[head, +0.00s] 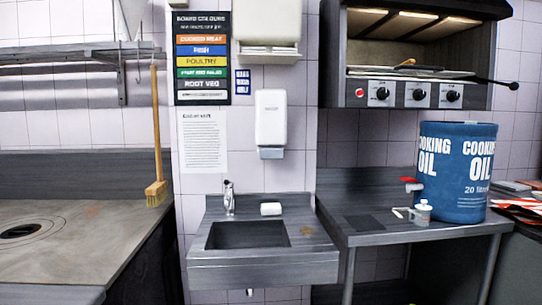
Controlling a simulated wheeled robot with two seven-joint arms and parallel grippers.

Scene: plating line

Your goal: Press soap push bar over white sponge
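A white soap dispenser (270,118) is fixed to the tiled wall above the sink, with a greyish push bar (270,153) at its bottom end. A small white block that looks like the sponge (271,209) lies on the back ledge of the sink, right of the tap and below the dispenser. Open space separates the push bar from the sponge. Neither of my grippers shows in the head view.
The metal sink (262,273) has a tap (229,198) at its back left. A steel table (400,232) at right carries a blue oil drum (458,172) and a small pot (422,213). A broom (156,190) stands at left. A grill (410,95) hangs above the table.

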